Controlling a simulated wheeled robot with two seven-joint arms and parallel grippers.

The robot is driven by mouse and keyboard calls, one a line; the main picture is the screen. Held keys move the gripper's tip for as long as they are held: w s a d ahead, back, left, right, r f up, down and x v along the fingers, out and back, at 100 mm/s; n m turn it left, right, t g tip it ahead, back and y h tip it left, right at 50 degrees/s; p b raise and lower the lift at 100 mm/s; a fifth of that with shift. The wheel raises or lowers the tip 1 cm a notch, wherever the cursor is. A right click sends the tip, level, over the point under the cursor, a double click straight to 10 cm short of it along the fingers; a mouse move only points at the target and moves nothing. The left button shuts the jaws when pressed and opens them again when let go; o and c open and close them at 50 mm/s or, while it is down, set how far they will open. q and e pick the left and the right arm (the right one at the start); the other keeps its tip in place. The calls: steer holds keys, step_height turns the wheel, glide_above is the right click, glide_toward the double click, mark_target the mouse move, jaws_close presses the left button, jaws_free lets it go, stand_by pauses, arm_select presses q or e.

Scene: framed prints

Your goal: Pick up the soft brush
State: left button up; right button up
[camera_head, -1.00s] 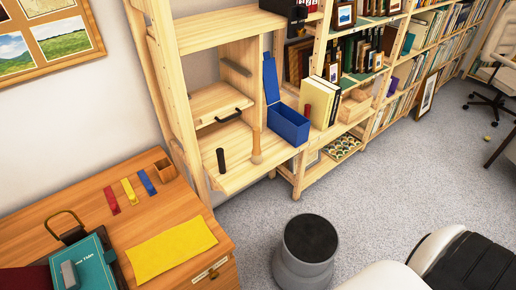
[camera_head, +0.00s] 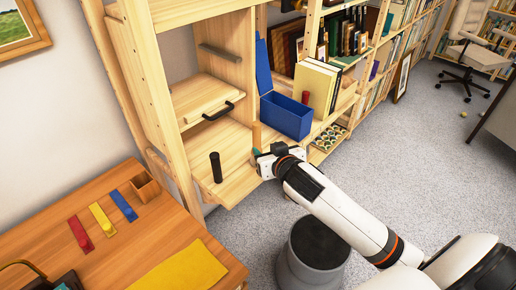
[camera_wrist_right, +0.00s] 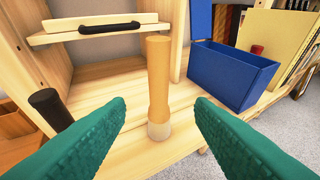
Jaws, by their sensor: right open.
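The soft brush (camera_wrist_right: 158,80) stands upright on the wooden shelf (camera_wrist_right: 95,150), with a tan handle on top and a pale lower end. In the head view its upper part (camera_head: 256,134) shows just behind my right gripper (camera_head: 258,156), which hides the rest. In the right wrist view the two teal fingers of my right gripper (camera_wrist_right: 160,108) are spread wide, one on each side of the brush in the picture. The gripper is open and nothing is between its fingers that I can see gripped. My left gripper is out of view.
A black cylinder (camera_head: 216,167) stands left of the brush. An open blue box (camera_head: 286,118) and upright books (camera_head: 316,84) stand to the right. A drawer with a black handle (camera_head: 218,111) is behind.

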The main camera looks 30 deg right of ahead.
mark_target(255, 139)
steer(key=x, duration=1.1)
steer(key=shift+a+f, duration=0.1)
steer(key=shift+f, duration=0.05)
jaws_close()
